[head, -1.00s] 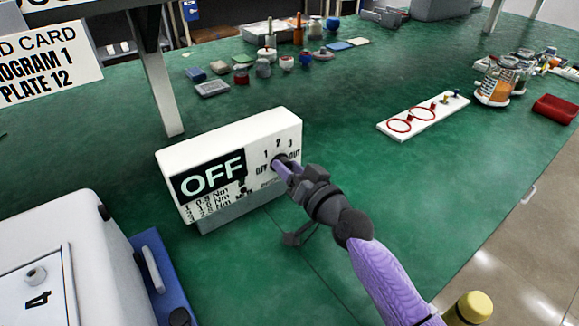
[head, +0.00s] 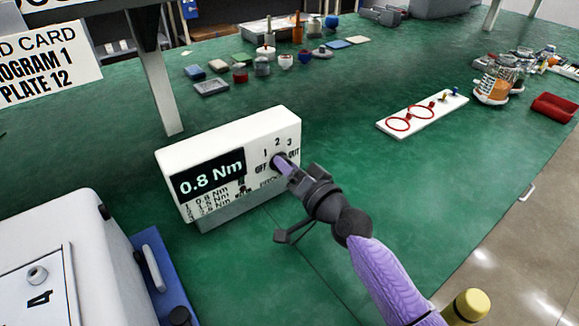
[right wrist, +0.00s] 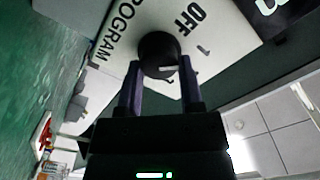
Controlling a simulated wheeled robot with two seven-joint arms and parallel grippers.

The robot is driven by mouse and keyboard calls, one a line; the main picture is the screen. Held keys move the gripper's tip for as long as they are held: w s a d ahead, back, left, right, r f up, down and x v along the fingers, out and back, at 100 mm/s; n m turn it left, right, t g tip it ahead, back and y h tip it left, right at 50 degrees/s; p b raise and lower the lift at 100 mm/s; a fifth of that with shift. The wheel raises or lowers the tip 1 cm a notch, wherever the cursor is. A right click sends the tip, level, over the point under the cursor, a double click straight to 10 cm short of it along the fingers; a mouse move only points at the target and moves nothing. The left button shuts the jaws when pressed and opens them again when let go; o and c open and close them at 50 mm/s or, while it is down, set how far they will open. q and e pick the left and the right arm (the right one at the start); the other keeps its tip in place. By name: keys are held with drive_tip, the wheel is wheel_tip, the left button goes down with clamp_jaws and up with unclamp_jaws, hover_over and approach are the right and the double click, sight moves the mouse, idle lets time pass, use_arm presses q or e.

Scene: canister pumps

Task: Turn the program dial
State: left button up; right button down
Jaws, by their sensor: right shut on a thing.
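The white control box (head: 232,140) stands on the green bench in the head view. Its display (head: 208,178) reads "0.8 Nm". In the right wrist view the dial (right wrist: 159,54) shows a pale pointer line. My right gripper (head: 286,167) is shut on the dial; its two purple fingers (right wrist: 160,92) lie on either side of the knob in the wrist view. My left gripper is not in view.
A card (head: 45,65) at the upper left reads "PROGRAM 1" and "PLATE 12". A white case (head: 75,265) stands at the lower left. A white plate with red rings (head: 423,113) lies to the right. Small jars and blocks stand at the back. The bench between is clear.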

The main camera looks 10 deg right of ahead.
drive_tip(key=shift+c, duration=1.2)
unclamp_jaws()
drive_tip(key=p+v, duration=0.1)
drive_tip(key=v, duration=0.9)
drive_tip(key=shift+f, duration=0.1)
